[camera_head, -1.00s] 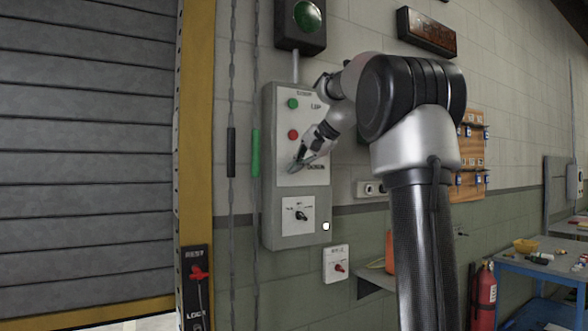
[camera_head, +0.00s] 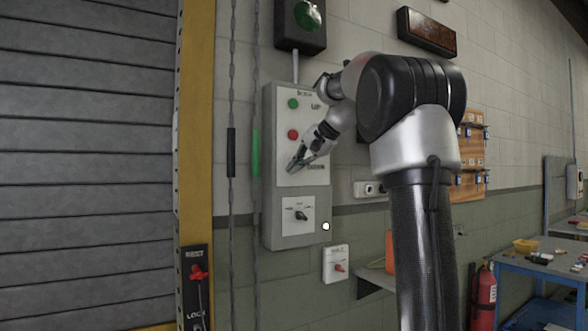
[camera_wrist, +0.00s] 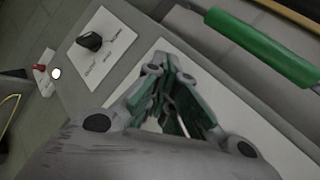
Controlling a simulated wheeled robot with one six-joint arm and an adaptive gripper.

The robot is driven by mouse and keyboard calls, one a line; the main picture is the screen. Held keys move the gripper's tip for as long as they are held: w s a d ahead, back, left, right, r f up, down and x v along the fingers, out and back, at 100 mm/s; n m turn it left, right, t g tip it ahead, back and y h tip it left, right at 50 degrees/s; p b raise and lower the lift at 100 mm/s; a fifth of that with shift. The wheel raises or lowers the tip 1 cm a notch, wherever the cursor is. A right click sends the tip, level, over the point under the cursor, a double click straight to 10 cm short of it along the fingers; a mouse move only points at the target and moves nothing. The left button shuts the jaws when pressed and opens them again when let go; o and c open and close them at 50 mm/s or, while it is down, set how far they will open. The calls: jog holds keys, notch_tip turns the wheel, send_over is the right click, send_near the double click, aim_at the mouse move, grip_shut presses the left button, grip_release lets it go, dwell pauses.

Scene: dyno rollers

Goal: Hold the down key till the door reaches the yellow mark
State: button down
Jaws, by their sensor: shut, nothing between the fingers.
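The roller door (camera_head: 90,150) fills the left side of the head view. Only a sliver of its yellow bottom edge (camera_head: 156,327) shows at the picture's lower border. The grey control box (camera_head: 268,238) hangs on the wall, with a green button (camera_head: 293,103), a red button (camera_head: 293,134) and a DOWN label (camera_head: 315,167). My gripper (camera_head: 292,167) is shut and empty, its tips at the panel beside that label. It also shows in the wrist view (camera_wrist: 165,68). The tips hide the down key, so contact is not clear. I cannot make out the yellow mark.
A rotary selector (camera_head: 300,215) sits low on the box, with a small red-knob switch box (camera_head: 336,265) below. Hanging chains with a green sleeve (camera_head: 256,153) run left of the box. A yellow door post (camera_head: 195,120) carries a red lever (camera_head: 198,272).

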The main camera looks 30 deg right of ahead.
dwell(0.3)
jog(key=shift+s, duration=0.8)
jog(key=shift+s+d, duration=0.1)
jog(key=shift+s, duration=2.4)
